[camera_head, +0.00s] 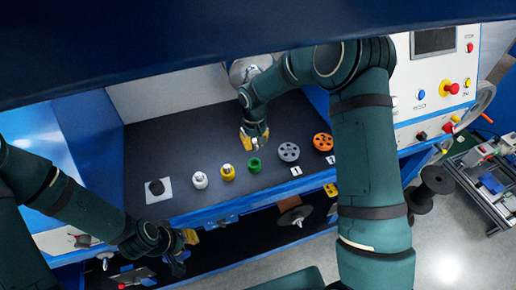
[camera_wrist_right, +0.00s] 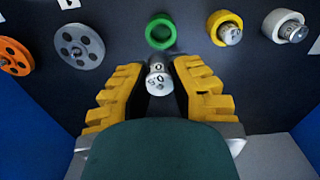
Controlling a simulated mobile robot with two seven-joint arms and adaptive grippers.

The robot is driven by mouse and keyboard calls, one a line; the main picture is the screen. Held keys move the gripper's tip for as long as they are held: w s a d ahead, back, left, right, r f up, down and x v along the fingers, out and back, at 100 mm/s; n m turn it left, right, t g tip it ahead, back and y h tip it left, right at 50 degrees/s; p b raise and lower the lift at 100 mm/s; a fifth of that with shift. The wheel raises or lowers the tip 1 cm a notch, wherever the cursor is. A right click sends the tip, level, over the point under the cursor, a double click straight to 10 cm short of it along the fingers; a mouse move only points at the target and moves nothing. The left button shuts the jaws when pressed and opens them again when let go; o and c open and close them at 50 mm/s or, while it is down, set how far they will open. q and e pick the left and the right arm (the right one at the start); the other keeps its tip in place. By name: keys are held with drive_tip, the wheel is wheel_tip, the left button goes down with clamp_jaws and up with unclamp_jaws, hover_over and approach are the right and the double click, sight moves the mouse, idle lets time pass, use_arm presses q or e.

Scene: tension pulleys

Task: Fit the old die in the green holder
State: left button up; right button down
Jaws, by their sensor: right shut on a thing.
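The green holder (camera_head: 254,166) is a small ring standing on the dark worktop. In the right wrist view it is an empty green ring (camera_wrist_right: 149,32) just beyond the fingertips. My right gripper (camera_head: 255,140) is shut on a silver cylindrical die (camera_wrist_right: 158,77) with dark markings on its end face. The die is between the yellow fingers (camera_wrist_right: 160,85), close to the holder but apart from it. My left gripper (camera_head: 178,252) is low at the front left, below the worktop edge, and its fingers are too small and dark to read.
Left of the green holder stand a yellow holder (camera_head: 227,173) and a white holder (camera_head: 200,180), each with a silver piece in it. A black part on a white plate (camera_head: 158,190) is farther left. Grey (camera_head: 288,152) and orange (camera_head: 323,142) pulleys lie to the right.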

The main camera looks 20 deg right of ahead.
drive_tip(key=shift+a+f, duration=0.15)
drive_tip(key=shift+f, duration=0.9)
drive_tip(key=b, duration=0.2)
hover_over(254, 165)
drive_tip(key=shift+s+f, duration=0.2)
drive_tip(key=shift+f, duration=2.1)
drive_tip(key=shift+f+b, duration=0.2)
drive_tip(key=shift+b, duration=0.35)
drive_tip(key=shift+b, duration=0.4)
drive_tip(key=shift+f, duration=0.2)
drive_tip(key=shift+w+f+b, duration=0.15)
drive_tip(key=shift+f+b, duration=0.75)
drive_tip(key=shift+f, duration=0.05)
